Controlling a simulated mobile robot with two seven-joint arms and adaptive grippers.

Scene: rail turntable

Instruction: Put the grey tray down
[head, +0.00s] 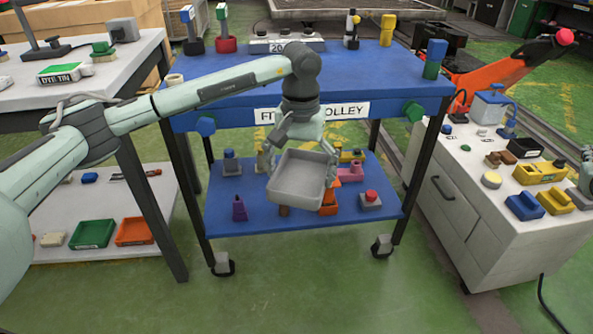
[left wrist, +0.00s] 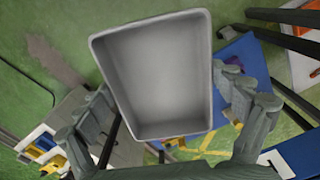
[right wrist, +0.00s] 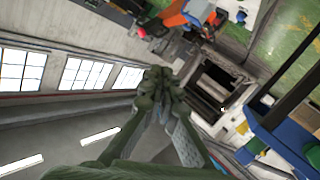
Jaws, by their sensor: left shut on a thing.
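The grey tray (head: 297,183) is empty and hangs in the air in front of the blue trolley, its open side facing the head camera. My left gripper (head: 303,146) is shut on it at its far side. In the left wrist view the tray (left wrist: 160,80) fills the middle, with gripper fingers on both sides of it. In the head view the tray hides part of the trolley's lower shelf (head: 225,222). My right gripper (right wrist: 160,78) shows only in the right wrist view, with its fingers together and nothing between them.
The trolley's blue top (head: 235,112) has wide free room, with items along its back and right. Its lower shelf holds several small parts, including a purple cone (head: 239,208). A white cabinet (head: 490,215) with parts on top stands right. A grey bench (head: 85,82) stands left.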

